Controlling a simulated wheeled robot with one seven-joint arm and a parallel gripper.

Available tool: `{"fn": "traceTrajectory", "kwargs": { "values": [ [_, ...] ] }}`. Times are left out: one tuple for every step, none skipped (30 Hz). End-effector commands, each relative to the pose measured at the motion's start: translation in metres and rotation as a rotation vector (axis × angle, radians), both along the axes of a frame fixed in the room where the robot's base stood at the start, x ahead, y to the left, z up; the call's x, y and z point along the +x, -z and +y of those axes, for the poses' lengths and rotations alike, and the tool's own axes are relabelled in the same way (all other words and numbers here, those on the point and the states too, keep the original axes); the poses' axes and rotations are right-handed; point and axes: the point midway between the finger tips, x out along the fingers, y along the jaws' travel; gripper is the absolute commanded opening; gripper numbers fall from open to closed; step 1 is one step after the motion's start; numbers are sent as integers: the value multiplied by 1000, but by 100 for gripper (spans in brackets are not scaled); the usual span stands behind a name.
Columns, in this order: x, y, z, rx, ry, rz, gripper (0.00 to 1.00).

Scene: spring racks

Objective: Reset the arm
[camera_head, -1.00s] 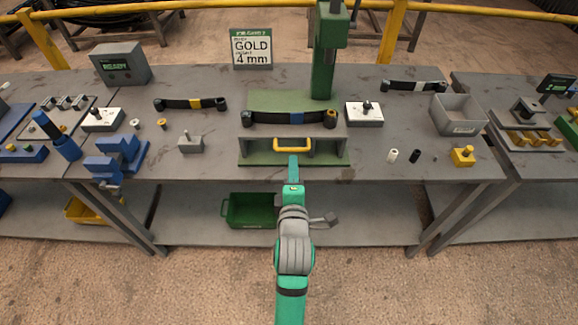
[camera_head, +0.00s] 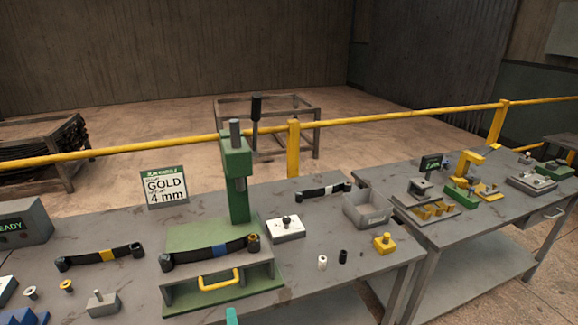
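My arm shows only as a small teal tip (camera_head: 232,316) at the bottom edge, in front of the press. My gripper's fingers cannot be made out, so its opening is hidden. The green press (camera_head: 236,180) stands on the grey bench, with a dark spring with a blue band (camera_head: 219,251) lying across its bed. A yellow handle (camera_head: 220,281) is on the front of the press base. The arm tip is below and in front of this handle, apart from it in the picture.
A spring with a yellow band (camera_head: 107,255) lies left of the press, and one with a white band (camera_head: 323,192) lies behind right. A grey bin (camera_head: 368,211), a white block (camera_head: 285,228) and a yellow block (camera_head: 384,243) stand to the right. A yellow rail (camera_head: 395,116) runs behind.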

Motion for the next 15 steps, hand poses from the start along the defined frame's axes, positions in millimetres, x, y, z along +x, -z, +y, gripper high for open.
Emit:
{"fn": "traceTrajectory", "kwargs": {
  "values": [
    [-11, 15, -10, 45, 29, 27, 29],
    [-16, 21, -16, 79, 49, 39, 29],
    [-25, 30, -24, 125, 74, 55, 29],
    [-31, 36, -30, 161, 92, 67, 29],
    [-38, 41, -35, 198, 111, 78, 29],
    [-47, 49, -42, 245, 136, 92, 29],
    [-54, 54, -48, 280, 154, 103, 29],
    [-61, 59, -53, 316, 172, 112, 29],
    [-71, 66, -60, 361, 196, 125, 29],
    [-78, 70, -64, 397, 214, 134, 29],
    [-86, 74, -69, 432, 231, 142, 29],
    [-97, 80, -76, 478, 255, 152, 29],
    [-105, 83, -81, 513, 272, 160, 29],
    [-113, 86, -85, 548, 288, 166, 29],
    [-124, 90, -91, 595, 310, 175, 29]
  ]
}}
